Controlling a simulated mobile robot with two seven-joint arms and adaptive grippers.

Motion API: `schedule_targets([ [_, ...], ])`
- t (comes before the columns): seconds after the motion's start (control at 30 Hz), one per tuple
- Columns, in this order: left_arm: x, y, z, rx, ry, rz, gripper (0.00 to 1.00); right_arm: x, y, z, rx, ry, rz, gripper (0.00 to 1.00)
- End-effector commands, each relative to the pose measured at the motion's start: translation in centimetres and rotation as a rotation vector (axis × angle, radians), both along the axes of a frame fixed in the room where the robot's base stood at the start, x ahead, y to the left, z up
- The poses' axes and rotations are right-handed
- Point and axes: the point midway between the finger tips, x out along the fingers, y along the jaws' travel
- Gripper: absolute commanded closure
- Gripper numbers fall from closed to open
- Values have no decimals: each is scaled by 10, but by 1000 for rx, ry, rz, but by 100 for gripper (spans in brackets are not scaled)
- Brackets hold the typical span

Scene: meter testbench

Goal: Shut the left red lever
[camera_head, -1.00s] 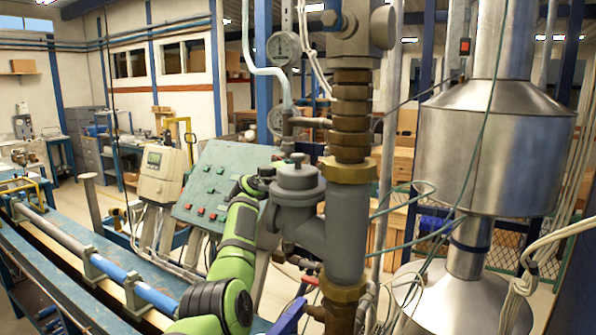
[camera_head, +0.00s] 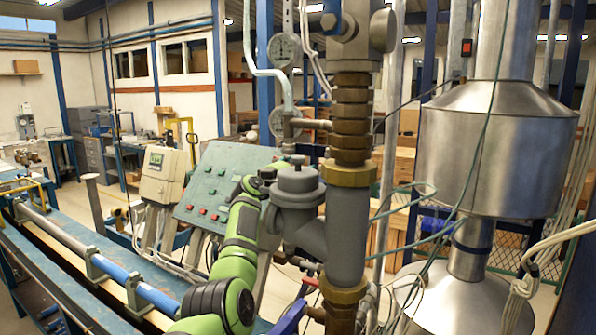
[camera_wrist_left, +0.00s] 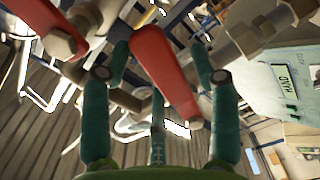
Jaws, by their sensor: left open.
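A red lever (camera_wrist_left: 165,75) runs through the middle of the left wrist view, slanting from upper centre toward lower right. My left gripper (camera_wrist_left: 160,52) is open, with one teal finger on each side of this lever. I cannot tell whether a finger touches it. A second red lever (camera_wrist_left: 46,22) shows at the upper left of that view, outside the fingers. In the head view my green left arm (camera_head: 238,245) reaches up behind the grey valve body (camera_head: 296,187), which hides the gripper and the levers' full shape. My right gripper is not in view.
A vertical brass-and-grey pipe (camera_head: 347,225) stands right in front of my left arm. A green control panel (camera_head: 215,190) is behind it, and a large metal vessel (camera_head: 490,160) stands at the right. A label panel (camera_wrist_left: 287,85) is right of the fingers.

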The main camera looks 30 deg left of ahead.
Motion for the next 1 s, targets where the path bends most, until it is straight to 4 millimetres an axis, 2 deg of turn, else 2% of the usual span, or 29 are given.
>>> schedule_targets([
  [0.17,-2,0,-1,3,2,1,39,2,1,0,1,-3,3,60],
  [0.37,-14,1,-1,6,0,1,39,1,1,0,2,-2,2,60],
  [0.67,-47,-2,-1,4,0,1,39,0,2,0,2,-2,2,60],
  [1.0,-95,-6,-1,4,1,1,39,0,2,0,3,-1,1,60],
])
